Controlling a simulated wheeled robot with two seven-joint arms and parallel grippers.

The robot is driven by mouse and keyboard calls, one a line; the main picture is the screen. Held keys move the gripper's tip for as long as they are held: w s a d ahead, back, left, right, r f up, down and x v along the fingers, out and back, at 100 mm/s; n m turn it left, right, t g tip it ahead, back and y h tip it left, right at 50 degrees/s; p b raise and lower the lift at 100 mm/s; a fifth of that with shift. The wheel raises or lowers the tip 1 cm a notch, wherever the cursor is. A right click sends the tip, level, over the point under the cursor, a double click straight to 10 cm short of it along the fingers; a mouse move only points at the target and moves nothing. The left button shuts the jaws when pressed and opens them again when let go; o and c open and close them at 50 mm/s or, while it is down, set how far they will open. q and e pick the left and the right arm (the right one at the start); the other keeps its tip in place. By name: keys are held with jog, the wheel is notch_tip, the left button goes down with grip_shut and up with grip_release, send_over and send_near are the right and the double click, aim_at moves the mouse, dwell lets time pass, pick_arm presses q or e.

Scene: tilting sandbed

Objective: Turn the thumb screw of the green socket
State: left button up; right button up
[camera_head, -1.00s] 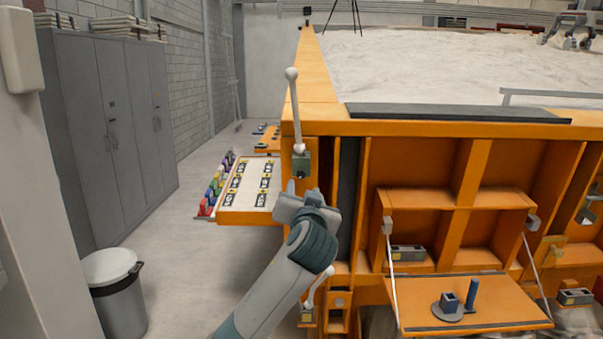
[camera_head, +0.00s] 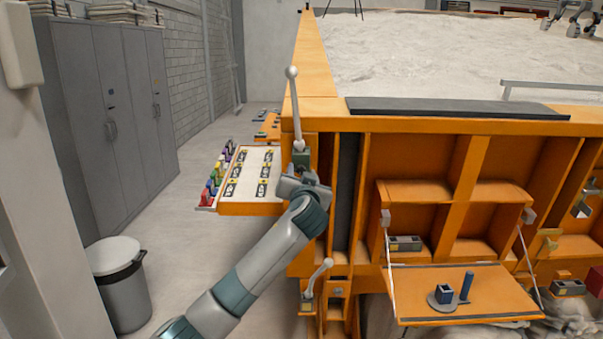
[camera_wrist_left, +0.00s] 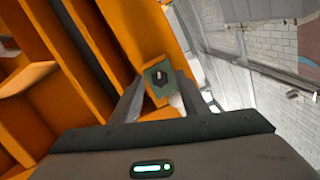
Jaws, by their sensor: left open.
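The green socket (camera_head: 301,160) sits on the orange frame's left corner post, with a white ball-topped lever (camera_head: 294,105) standing up from it. In the left wrist view, a green block (camera_wrist_left: 152,71) shows between my finger lines, with a dark round part (camera_wrist_left: 159,79) on its face that looks like the thumb screw. My left gripper (camera_head: 302,180) is just below the socket in the head view and partly covers its lower part. It is open and empty, its two fingers (camera_wrist_left: 160,98) on either side of the block in the picture. I cannot tell whether they touch it. My right gripper is not in view.
A tray (camera_head: 250,208) with dark labelled parts and coloured clips juts out left of the post. A second lever (camera_head: 318,283) is lower down. A fold-down shelf (camera_head: 430,308) holds small blue parts at right. A bin (camera_head: 120,290) and grey cabinets (camera_head: 110,110) stand left.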

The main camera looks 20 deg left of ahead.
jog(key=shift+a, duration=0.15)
pick_arm(q)
jog(key=shift+c, duration=1)
jog(key=c, duration=0.8)
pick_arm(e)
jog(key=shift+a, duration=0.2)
